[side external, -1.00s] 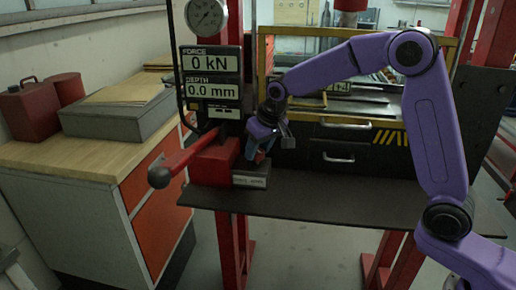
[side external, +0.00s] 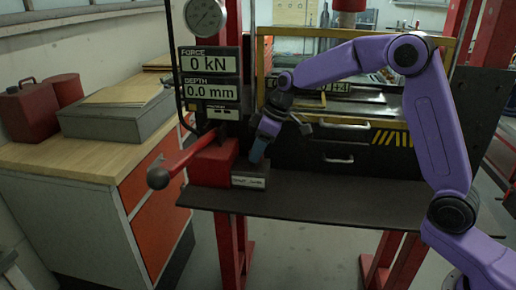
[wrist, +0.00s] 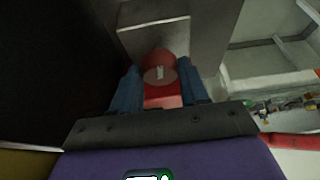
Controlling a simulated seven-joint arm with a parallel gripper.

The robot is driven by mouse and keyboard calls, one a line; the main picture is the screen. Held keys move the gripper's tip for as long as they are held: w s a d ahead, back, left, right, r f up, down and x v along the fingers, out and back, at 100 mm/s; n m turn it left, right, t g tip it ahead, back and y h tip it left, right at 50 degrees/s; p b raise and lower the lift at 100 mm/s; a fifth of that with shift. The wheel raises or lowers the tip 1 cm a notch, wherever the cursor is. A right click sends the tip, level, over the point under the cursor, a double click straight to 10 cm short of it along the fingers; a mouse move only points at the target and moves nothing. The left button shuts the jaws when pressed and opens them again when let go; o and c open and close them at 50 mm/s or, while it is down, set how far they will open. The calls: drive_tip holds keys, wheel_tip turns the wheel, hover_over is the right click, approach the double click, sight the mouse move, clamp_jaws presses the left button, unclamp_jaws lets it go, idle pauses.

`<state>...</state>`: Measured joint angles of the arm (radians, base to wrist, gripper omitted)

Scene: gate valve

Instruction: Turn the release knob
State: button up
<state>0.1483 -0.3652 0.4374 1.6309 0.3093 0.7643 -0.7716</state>
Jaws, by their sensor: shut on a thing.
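The release knob (wrist: 160,70) is a red round piece with a small white mark on its face, seen in the wrist view. My gripper (wrist: 162,88) has its blue fingers on the left and right of the knob and is shut on it. In the side view my gripper (side external: 257,156) points down at the red press housing (side external: 212,166), just above a small grey labelled block (side external: 249,178). There the knob is hidden behind the fingers.
A red lever with a dark ball end (side external: 158,178) sticks out left of the housing. Display panels (side external: 210,76) reading 0 kN and 0.0 mm stand above, under a round gauge (side external: 206,17). The dark shelf (side external: 330,200) is clear at the right.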

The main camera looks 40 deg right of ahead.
idle(0.3)
drive_tip(key=o, duration=1.1)
drive_tip(key=shift+c, duration=0.2)
drive_tip(key=v, duration=1.7)
drive_tip(key=shift+r, duration=0.3)
drive_tip(key=shift+c, duration=0.2)
